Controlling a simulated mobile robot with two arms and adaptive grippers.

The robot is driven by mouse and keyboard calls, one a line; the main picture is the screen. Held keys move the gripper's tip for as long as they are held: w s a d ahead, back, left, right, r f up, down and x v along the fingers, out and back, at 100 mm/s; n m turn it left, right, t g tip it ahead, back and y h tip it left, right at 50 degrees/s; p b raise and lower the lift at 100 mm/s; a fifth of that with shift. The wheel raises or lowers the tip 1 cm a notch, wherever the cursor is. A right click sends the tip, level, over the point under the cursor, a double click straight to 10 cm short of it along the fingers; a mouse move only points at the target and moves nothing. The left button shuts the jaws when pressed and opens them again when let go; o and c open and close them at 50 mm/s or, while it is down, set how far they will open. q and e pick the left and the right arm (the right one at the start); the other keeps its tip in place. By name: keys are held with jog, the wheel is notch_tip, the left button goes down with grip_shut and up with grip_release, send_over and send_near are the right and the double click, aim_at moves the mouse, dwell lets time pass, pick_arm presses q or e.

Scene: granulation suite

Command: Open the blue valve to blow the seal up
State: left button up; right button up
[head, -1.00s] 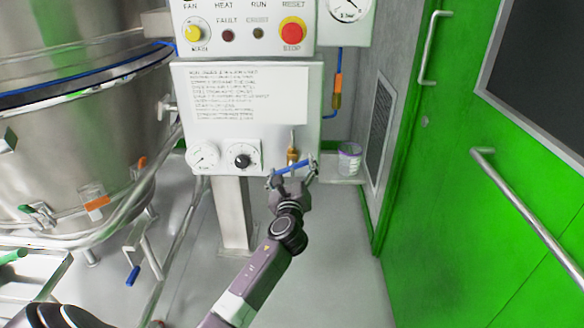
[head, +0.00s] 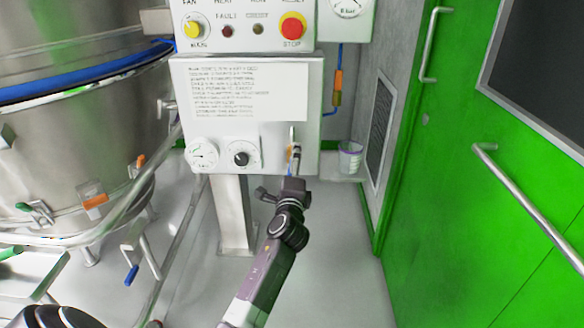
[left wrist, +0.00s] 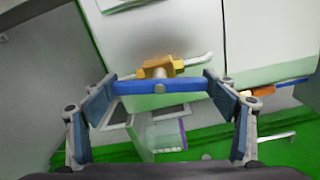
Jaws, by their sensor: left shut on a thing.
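The blue valve handle (left wrist: 160,87) lies between the two fingertips of my left gripper (left wrist: 163,88) in the left wrist view, with the brass valve body (left wrist: 155,68) just behind it. In the head view my left gripper (head: 295,160) is at the valve on the lower right of the white panel (head: 270,145). It is shut on the handle, which shows edge-on and upright, partly hidden by the fingers. The seal (head: 90,81) is a broad bright blue band around the steel vessel (head: 80,140). My right gripper is not in view.
A dial gauge (head: 202,154) and a black knob (head: 241,154) sit left of the valve. A white tub (head: 350,157) stands on a small shelf to its right. The green door (head: 450,190) with a steel handle is at the right. The grey floor (head: 335,250) between is clear.

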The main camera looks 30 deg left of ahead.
pick_arm(q)
jog(key=shift+f+n, duration=0.1)
jog(key=shift+n, duration=1)
jog(key=o, duration=1.2)
jog(key=shift+c, duration=0.2)
jog(key=shift+s+d, duration=0.1)
jog(key=shift+s, duration=0.05)
jog(key=v, duration=1.1)
jog(key=shift+s, duration=0.35)
jog(key=shift+d, duration=0.1)
